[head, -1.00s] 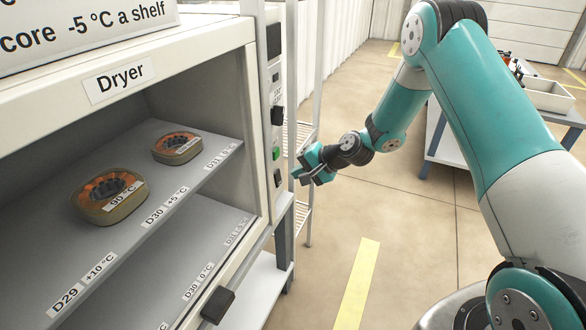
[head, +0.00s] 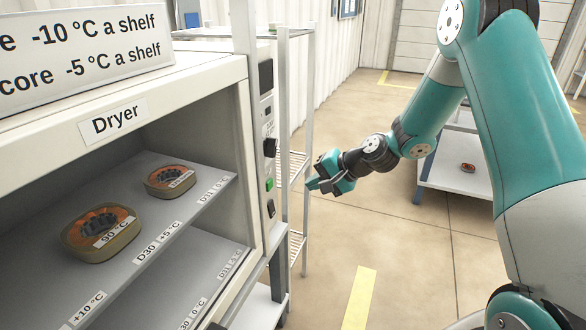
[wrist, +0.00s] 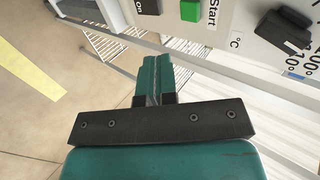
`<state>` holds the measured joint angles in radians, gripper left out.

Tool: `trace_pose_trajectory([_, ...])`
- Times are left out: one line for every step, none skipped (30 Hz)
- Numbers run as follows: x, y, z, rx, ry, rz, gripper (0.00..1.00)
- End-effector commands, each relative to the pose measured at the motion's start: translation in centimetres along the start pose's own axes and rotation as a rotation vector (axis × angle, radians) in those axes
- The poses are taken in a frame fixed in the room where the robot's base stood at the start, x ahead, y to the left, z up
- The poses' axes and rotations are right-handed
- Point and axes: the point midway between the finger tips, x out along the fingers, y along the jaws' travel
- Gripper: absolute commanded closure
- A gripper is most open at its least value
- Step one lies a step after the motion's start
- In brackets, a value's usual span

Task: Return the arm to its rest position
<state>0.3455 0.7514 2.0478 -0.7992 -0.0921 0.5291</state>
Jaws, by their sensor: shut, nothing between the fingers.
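My gripper (head: 314,185) is shut and empty, held in the air to the right of the dryer's control panel. Its teal fingers are pressed together in the wrist view (wrist: 153,80). They point toward the panel side and the wire shelf. My arm reaches in from the right, bent at the elbow. The dryer (head: 120,118) stands open at the left. Two round cores with copper windings sit on its upper shelf: a nearer one with a 90 °C label (head: 102,232) and a farther one (head: 170,181).
The control panel (head: 267,130) has a green Start button (wrist: 190,10) and black knobs. A wire rack (head: 296,160) stands behind the dryer. A table (head: 450,176) with a small part on it stands at the right. Open floor with a yellow stripe (head: 360,295) lies between.

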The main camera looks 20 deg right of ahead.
Motion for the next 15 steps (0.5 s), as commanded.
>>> trace_pose_trajectory([0.0, 0.0, 0.0, 0.0, 0.0, 0.0, 1.0])
trace_pose_trajectory([0.0, 0.0, 0.0, 0.0, 0.0, 0.0, 1.0])
trace_pose_trajectory([0.0, -0.1, 0.1, -0.002, -0.001, 0.0, 1.0])
trace_pose_trajectory([-0.1, -0.3, 0.2, -0.007, -0.004, 0.002, 1.0])
trace_pose_trajectory([-0.3, -0.7, 0.5, -0.018, -0.009, 0.004, 1.0])
trace_pose_trajectory([-0.6, -1.4, 1.1, -0.041, -0.02, 0.01, 1.0])
trace_pose_trajectory([-1.0, -2.2, 1.7, -0.065, -0.033, 0.017, 1.0])
trace_pose_trajectory([-1.6, -3.2, 2.6, -0.098, -0.05, 0.027, 1.0])
trace_pose_trajectory([-2.4, -4.7, 4.0, -0.153, -0.077, 0.045, 1.0])
trace_pose_trajectory([-3.2, -6.0, 5.4, -0.203, -0.102, 0.059, 1.0])
trace_pose_trajectory([-4.2, -7.3, 7.0, -0.258, -0.13, 0.076, 1.0])
trace_pose_trajectory([-5.6, -9.0, 9.2, -0.338, -0.17, 0.101, 1.0])
trace_pose_trajectory([-6.8, -10.1, 11.1, -0.402, -0.203, 0.121, 1.0])
trace_pose_trajectory([-8.1, -11.2, 12.9, -0.467, -0.236, 0.141, 1.0])
trace_pose_trajectory([-9.8, -12.2, 15.3, -0.55, -0.279, 0.168, 1.0])
